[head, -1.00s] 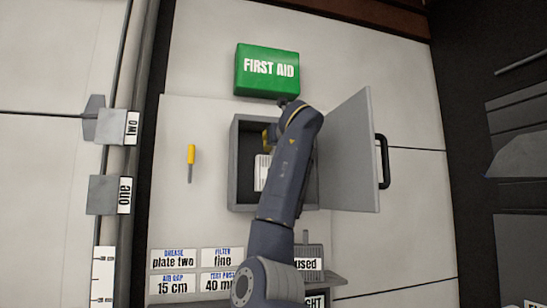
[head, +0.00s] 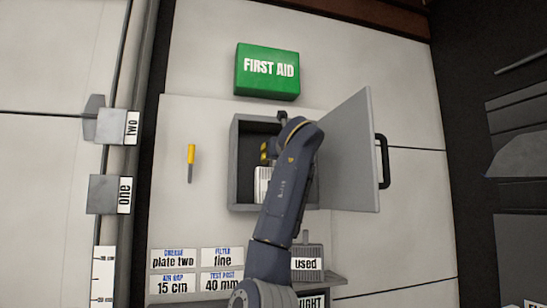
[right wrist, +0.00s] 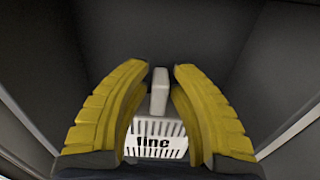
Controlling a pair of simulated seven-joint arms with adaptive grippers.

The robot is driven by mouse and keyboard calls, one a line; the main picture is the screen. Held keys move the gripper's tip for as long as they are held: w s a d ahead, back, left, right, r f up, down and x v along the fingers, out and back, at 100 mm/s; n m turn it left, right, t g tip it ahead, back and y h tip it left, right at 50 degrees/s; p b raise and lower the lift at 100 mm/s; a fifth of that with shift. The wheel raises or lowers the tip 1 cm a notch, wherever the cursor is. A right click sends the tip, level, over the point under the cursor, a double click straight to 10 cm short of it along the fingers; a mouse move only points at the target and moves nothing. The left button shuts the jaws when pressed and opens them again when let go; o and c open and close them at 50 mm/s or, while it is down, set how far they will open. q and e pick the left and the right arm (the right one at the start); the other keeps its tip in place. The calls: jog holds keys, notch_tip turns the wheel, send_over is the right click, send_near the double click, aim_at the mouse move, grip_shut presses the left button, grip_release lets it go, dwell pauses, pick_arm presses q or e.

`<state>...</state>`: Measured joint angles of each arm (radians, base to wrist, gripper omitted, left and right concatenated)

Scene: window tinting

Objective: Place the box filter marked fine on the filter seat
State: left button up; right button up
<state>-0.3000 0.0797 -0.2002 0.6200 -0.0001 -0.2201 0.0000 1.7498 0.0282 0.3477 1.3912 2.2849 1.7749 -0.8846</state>
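The white slotted box filter marked fine (right wrist: 158,145) is inside the grey open-fronted cabinet (head: 234,165), and its ribbed side also shows in the head view (head: 263,184). Its pale handle (right wrist: 160,92) stands between the yellow fingers of my right gripper (right wrist: 162,66), with a narrow gap on each side. The right gripper is open and also shows inside the cabinet in the head view (head: 266,152). My right arm hides part of the filter and cabinet. I cannot make out the filter seat or whether the filter rests fully on it. My left gripper is not in view.
The cabinet door (head: 347,155) stands open to the right, with a black handle. A filter marked used (head: 306,262) is below the cabinet by the shelf. A green first aid box (head: 267,72) is above, a yellow-handled tool (head: 191,155) left. A card (head: 222,257) reads filter fine.

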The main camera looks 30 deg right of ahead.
jog(key=shift+o, duration=0.9)
jog(key=shift+r, duration=0.2)
jog(key=v, duration=1.2)
